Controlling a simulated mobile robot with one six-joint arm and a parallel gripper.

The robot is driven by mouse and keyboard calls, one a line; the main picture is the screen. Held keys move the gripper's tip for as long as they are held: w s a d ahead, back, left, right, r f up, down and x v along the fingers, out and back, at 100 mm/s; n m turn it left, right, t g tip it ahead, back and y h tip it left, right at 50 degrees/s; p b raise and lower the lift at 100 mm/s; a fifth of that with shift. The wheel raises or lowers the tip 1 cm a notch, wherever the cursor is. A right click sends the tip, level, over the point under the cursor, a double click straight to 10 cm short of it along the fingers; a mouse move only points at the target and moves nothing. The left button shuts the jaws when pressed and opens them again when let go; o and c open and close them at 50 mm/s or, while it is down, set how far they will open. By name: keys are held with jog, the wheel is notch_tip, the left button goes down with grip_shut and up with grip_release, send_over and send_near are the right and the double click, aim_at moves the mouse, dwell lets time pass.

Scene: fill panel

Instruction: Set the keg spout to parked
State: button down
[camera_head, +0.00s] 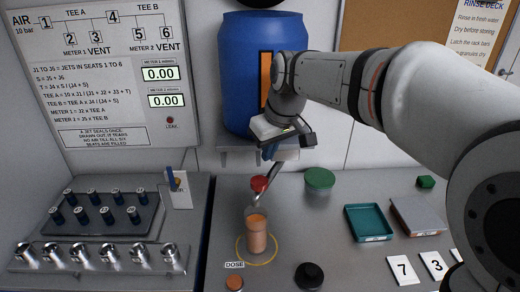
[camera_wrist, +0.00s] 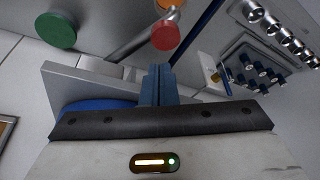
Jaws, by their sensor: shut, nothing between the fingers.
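The blue keg (camera_head: 239,70) stands on a shelf against the back wall. Its thin metal spout (camera_head: 271,180) slants down and left, its lower end near the orange-filled cup (camera_head: 256,236). The spout shows in the wrist view as a grey tube (camera_wrist: 133,42). The cup stands inside a yellow ring by the DOSE label (camera_head: 235,265). My gripper (camera_head: 268,153) is shut and empty, pointing down in front of the keg, near the spout's upper end. Its blue fingers show in the wrist view (camera_wrist: 158,85). I cannot tell whether they touch the spout.
A red cap (camera_head: 260,184) is close by the spout, and a green-lidded jar (camera_head: 319,179) stands to the right. A black knob-like piece (camera_head: 309,275), a teal tray (camera_head: 369,222) and number cards (camera_head: 403,270) are on the counter. A jet rack (camera_head: 103,215) is left.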

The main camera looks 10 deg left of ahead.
aim_at(270, 177)
jog(key=shift+w+a+r+n, duration=0.15)
jog(key=shift+a+r, duration=0.05)
jog(key=shift+a, duration=0.45)
jog(key=shift+w+a+r+n, duration=0.1)
jog(key=shift+a+r+n, duration=0.1)
jog(key=shift+a, duration=0.4)
jog(key=shift+f, duration=0.1)
jog(key=p+x, duration=0.1)
jog(key=x, duration=0.9)
jog(key=shift+a, duration=0.1)
